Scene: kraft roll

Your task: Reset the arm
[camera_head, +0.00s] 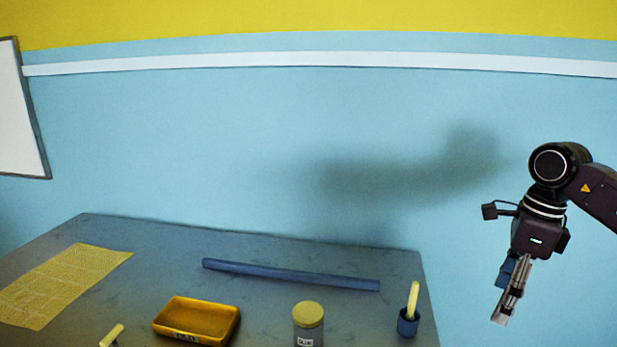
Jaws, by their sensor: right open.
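My right arm comes in from the right edge, and my right gripper (507,298) hangs at the right, pointing down. It is open, seen nearly edge-on, with nothing visible between its fingers. It is off to the right of the grey table (270,263) in the picture and touches nothing that I can see. My left gripper is not in view.
On the table lie a yellow printed sheet (62,284), a long blue bar (290,275) and an orange tray (197,318).

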